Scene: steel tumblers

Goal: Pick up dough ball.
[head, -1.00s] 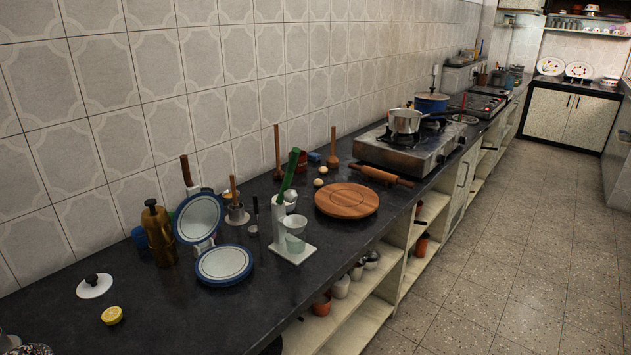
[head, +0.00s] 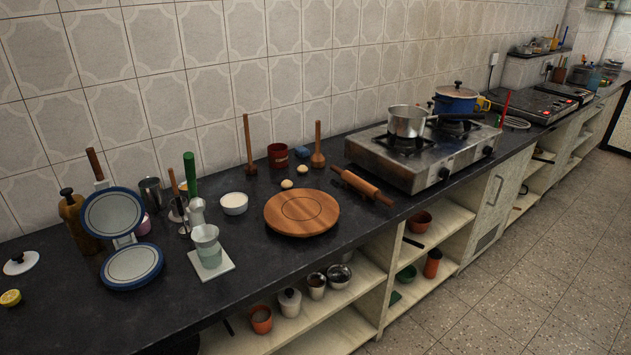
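Two small pale dough balls lie on the dark counter in the head view, behind the round wooden board. The nearer dough ball (head: 287,184) is just behind the board's back edge. The farther dough ball (head: 302,170) sits a little behind it and to the right, near a blue object. The round wooden board (head: 302,228) lies flat and looks empty. Neither of my grippers shows in the head view, so I cannot see their state.
A rolling pin (head: 361,187) lies right of the board, before the stove (head: 422,158). Wooden tools, a red-brown cup (head: 278,155) and a white bowl (head: 234,204) stand around the balls. A blue-rimmed press (head: 132,266) is at left. The floor (head: 500,300) is clear.

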